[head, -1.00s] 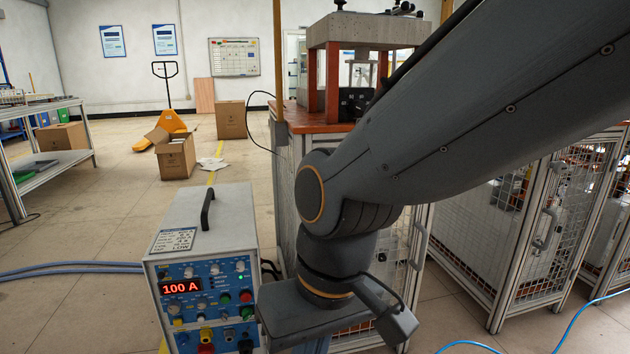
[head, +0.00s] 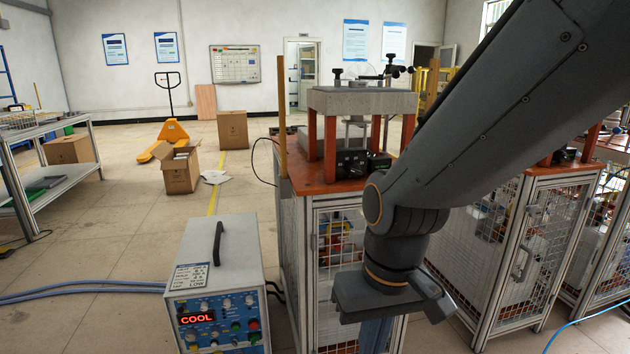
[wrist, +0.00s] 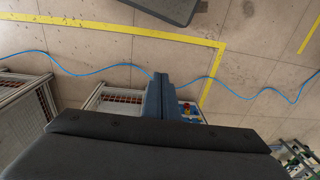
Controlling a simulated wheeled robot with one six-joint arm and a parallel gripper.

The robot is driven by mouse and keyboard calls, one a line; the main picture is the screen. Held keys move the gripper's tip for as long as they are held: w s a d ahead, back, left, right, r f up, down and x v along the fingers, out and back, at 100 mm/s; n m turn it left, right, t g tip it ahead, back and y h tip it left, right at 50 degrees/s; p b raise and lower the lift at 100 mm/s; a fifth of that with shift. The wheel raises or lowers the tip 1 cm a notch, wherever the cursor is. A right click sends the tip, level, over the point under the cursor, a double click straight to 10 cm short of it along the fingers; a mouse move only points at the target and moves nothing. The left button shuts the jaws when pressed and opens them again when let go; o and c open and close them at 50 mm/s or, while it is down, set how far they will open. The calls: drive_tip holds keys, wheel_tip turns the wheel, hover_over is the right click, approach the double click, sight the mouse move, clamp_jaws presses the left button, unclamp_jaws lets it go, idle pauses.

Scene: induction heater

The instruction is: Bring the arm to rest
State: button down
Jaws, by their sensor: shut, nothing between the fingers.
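My arm comes in from the upper right of the head view and bends down at its wrist in front of a caged workbench. In the wrist view my gripper (wrist: 161,80) shows as two dark fingers shut together, with nothing between them, above the tiled floor. Its fingers are not clear in the head view. The induction heater power unit (head: 217,265) stands at the lower left of my arm, apart from it, and its red display reads COOL.
An orange-topped bench (head: 305,172) carries a grey block on orange posts behind my arm. Mesh-doored cages (head: 530,255) stand at right. A shelf table (head: 75,180) is at left. Open floor with cartons (head: 233,129) and a pallet truck (head: 172,132) lies behind.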

drive_tip(key=s+d+r+m+h+p, duration=0.1)
drive_tip(key=s+d+r+m+p, duration=0.1)
drive_tip(key=d+r+p, duration=0.9)
drive_tip(key=r+p, duration=0.2)
drive_tip(key=p, duration=0.3)
drive_tip(key=shift+s+m, duration=0.15)
drive_tip(key=shift+m, duration=0.25)
